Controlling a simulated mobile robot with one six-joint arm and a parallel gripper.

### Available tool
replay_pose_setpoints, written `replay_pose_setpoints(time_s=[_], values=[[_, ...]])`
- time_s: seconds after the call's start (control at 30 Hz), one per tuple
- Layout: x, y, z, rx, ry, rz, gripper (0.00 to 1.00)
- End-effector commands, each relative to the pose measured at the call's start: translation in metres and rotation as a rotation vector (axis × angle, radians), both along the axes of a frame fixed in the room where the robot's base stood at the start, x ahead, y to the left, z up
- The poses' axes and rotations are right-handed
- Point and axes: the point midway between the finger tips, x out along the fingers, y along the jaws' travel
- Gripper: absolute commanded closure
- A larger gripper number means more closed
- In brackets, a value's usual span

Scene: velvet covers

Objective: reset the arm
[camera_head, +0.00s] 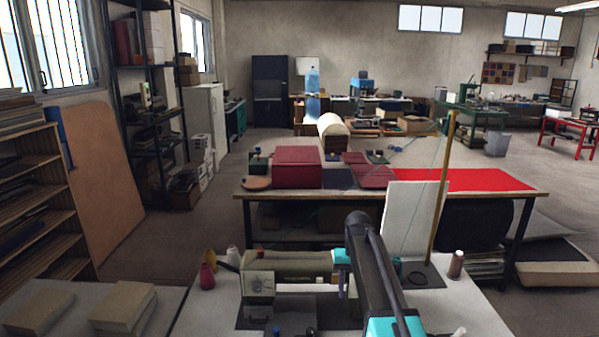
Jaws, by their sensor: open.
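My arm rises from the bottom of the head view, right of centre, as a dark link with cyan parts. Its upper end stands in front of the worktable. My gripper (344,284) is at the far end of the arm, below a small cyan section, just right of the sewing machine (262,283). It is open. It is small and partly covered by my arm link, so the fingertips are hard to make out. I see nothing held in it. I cannot tell whether it touches the sewing machine.
The near white table (460,304) carries thread spools, including a red one (207,277) and a brown one (456,264). A pale board (409,225) and a wooden post (441,190) stand behind my arm. The worktable beyond holds a burgundy box (297,167) and red cloth (470,180).

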Motion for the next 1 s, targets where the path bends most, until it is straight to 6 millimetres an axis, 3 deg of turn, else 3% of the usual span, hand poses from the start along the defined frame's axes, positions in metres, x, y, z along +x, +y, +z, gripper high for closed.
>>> replay_pose_setpoints(time_s=[0.1,0.5,0.8,1.0], values=[[-0.028,0.000,-0.035,0.000,0.004,0.011,0.56],[-0.106,-0.001,-0.129,0.000,0.001,0.048,0.56],[-0.168,-0.002,-0.182,0.000,0.001,0.074,0.56],[-0.199,-0.002,-0.204,0.000,-0.002,0.087,0.56]])
